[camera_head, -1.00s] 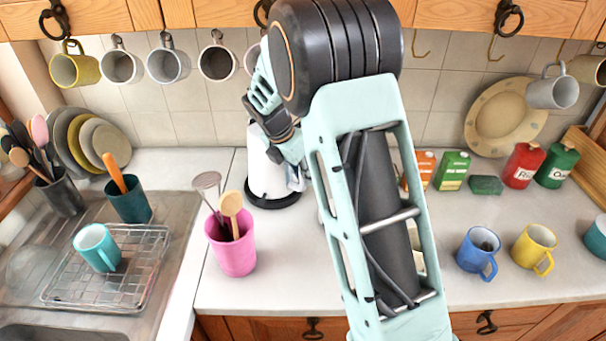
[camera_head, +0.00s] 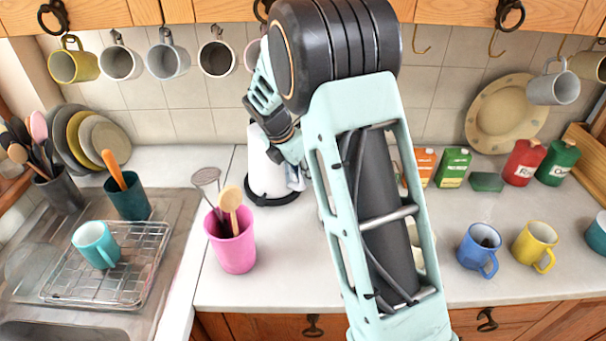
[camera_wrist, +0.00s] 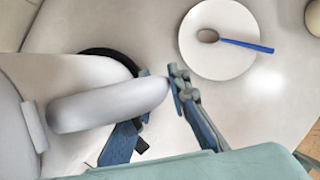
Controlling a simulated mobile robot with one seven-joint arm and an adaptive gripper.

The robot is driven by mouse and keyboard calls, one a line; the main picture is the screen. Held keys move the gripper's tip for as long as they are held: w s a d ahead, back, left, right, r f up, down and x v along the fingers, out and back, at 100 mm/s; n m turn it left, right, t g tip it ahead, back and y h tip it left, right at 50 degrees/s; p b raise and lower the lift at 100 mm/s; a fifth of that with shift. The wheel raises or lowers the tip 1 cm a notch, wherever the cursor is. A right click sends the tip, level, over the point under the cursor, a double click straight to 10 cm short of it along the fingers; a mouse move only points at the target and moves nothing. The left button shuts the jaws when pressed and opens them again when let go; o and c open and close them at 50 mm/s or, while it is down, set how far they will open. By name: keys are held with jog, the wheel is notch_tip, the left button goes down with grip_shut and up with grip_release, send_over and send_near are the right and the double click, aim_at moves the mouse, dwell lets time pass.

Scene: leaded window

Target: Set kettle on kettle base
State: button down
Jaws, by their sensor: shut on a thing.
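The white kettle (camera_head: 260,158) stands upright at the back of the counter, partly hidden by my arm. Its pale handle (camera_wrist: 105,104) crosses the middle of the wrist view, with the white body (camera_wrist: 60,75) at the left. The black round kettle base (camera_head: 272,199) shows directly under the kettle, and its dark rim (camera_wrist: 112,54) also shows past the kettle in the wrist view. I cannot tell whether the kettle's bottom touches the base. My gripper (camera_wrist: 158,104) is shut on the handle, with one finger on each side. In the head view my gripper (camera_head: 297,178) is partly hidden.
A pink utensil cup (camera_head: 232,250) stands in front of the kettle, to the left. A white plate with a blue-handled spoon (camera_wrist: 218,60) lies near the gripper. Blue (camera_head: 479,250) and yellow mugs (camera_head: 536,247) stand at right.

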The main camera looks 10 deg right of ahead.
jog(key=c, duration=2.2)
grip_release()
jog(key=shift+w+r, duration=0.1)
jog(key=shift+o, duration=0.4)
jog(key=shift+s+f, duration=0.25)
jog(key=shift+f, duration=0.05)
jog(key=p+v, duration=0.5)
jog(key=v, duration=0.6)
jog(key=shift+r, duration=0.15)
